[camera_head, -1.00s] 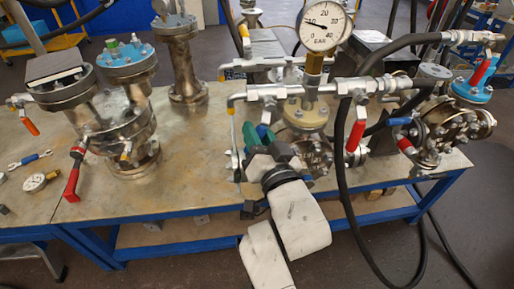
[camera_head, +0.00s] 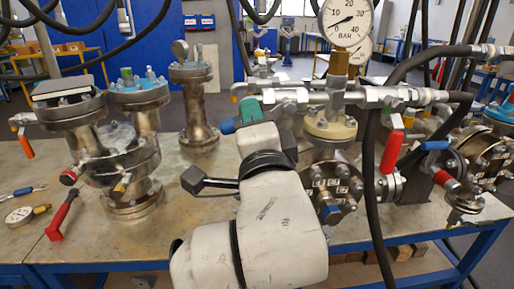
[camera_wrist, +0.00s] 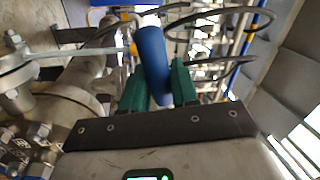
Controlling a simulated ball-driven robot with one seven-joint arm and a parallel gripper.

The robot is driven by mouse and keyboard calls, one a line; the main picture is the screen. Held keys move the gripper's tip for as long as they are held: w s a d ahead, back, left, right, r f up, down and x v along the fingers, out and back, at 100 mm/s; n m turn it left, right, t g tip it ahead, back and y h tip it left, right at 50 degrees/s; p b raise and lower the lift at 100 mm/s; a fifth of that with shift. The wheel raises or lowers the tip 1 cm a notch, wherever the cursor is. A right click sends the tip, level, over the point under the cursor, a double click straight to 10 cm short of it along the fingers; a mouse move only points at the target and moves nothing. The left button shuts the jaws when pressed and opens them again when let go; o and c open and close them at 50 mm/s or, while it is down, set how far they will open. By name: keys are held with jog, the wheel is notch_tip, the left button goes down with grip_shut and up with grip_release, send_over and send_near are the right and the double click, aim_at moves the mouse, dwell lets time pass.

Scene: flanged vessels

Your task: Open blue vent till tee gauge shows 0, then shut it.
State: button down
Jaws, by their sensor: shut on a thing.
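The tee gauge (camera_head: 348,20) stands at the top of the head view, on a brass stem above the pipe tee. It is marked BAR, and its needle points lower left, at the low end of the scale. The blue vent handle (camera_wrist: 153,62) shows in the wrist view between my green fingers, sticking out past them. In the head view its blue end (camera_head: 228,126) shows beside my gripper (camera_head: 250,112). My gripper is shut on the handle, left of the tee. The vent's body is mostly hidden behind my gripper and arm.
A red-handled valve (camera_head: 391,152) and a black hose (camera_head: 370,190) are right of the tee. A flanged vessel (camera_head: 118,160) stands on the left of the bench (camera_head: 185,215).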

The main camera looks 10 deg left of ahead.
jog(key=shift+r+m+h+b, duration=0.15)
jog(key=shift+r+m+b, duration=0.2)
jog(key=shift+m+b, duration=0.3)
jog(key=shift+r+m+h+b, duration=0.15)
jog(key=shift+r+m+b, duration=0.25)
jog(key=shift+m, duration=0.45)
jog(key=c, duration=1)
grip_release()
jog(key=v, duration=1)
jog(key=shift+s+f+b, duration=0.25)
jog(key=shift+s+b, duration=0.1)
